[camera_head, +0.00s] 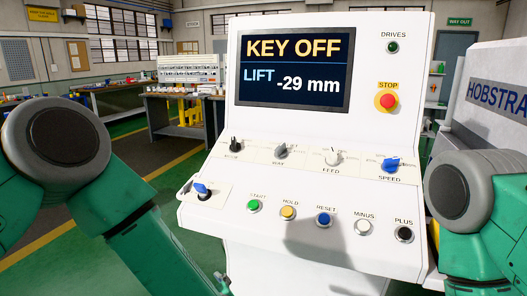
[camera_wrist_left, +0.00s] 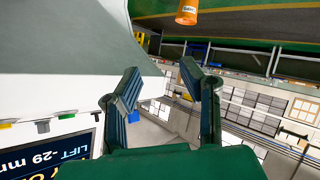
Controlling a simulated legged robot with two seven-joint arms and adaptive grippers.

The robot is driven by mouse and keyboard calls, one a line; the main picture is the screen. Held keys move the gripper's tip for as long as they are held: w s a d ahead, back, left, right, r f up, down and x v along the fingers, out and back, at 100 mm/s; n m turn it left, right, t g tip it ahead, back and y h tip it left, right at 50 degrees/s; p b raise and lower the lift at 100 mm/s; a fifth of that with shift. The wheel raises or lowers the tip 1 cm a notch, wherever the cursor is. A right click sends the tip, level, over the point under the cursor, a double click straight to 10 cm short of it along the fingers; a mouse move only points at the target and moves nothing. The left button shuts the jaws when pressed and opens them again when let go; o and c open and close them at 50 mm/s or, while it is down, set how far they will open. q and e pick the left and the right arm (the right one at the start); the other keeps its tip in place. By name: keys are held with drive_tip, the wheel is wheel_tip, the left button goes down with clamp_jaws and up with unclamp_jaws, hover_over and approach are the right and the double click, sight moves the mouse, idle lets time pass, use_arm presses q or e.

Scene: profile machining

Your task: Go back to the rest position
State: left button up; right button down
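The white control console (camera_head: 320,150) stands in front of me. Its screen (camera_head: 294,66) reads KEY OFF and LIFT -29 mm. A blue-handled key switch (camera_head: 201,190) sits at the console's left corner. My left gripper (camera_wrist_left: 160,72) shows in the left wrist view with its two ribbed fingers apart and nothing between them. The screen also shows upside down at the lower left of that view (camera_wrist_left: 55,158). In the head view my left arm comes down at the left and my right arm shows at the right edge. My right gripper is out of view.
A grey HOBSTRA-labelled machine (camera_head: 495,95) stands at the right. Workbenches (camera_head: 180,100) stand behind at the left. Green floor (camera_head: 160,165) is open left of the console.

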use_arm(q)
drive_tip(key=s+a+f+m+g+h+b, duration=0.1)
drive_tip(key=s+a+f+m+h, duration=0.15)
drive_tip(key=f, duration=0.35)
drive_tip(key=s+a+f+m+g+h+b, duration=0.1)
drive_tip(key=s+a+f+m, duration=0.15)
drive_tip(key=f, duration=0.35)
drive_tip(key=s+a+f+m+g+b, duration=0.1)
drive_tip(key=s+a+f+g, duration=0.2)
drive_tip(key=s, duration=0.5)
drive_tip(key=s+a+f+m+g+h, duration=0.1)
drive_tip(key=s+a+f+m+g, duration=0.1)
drive_tip(key=s, duration=0.7)
drive_tip(key=s+a+f+m+g+b, duration=0.1)
drive_tip(key=s+a+f+g, duration=0.3)
drive_tip(key=s, duration=0.4)
drive_tip(key=shift+s+a+f+m+b, duration=0.35)
drive_tip(key=shift+a+f, duration=0.45)
drive_tip(key=shift+a, duration=0.45)
drive_tip(key=shift+h, duration=0.25)
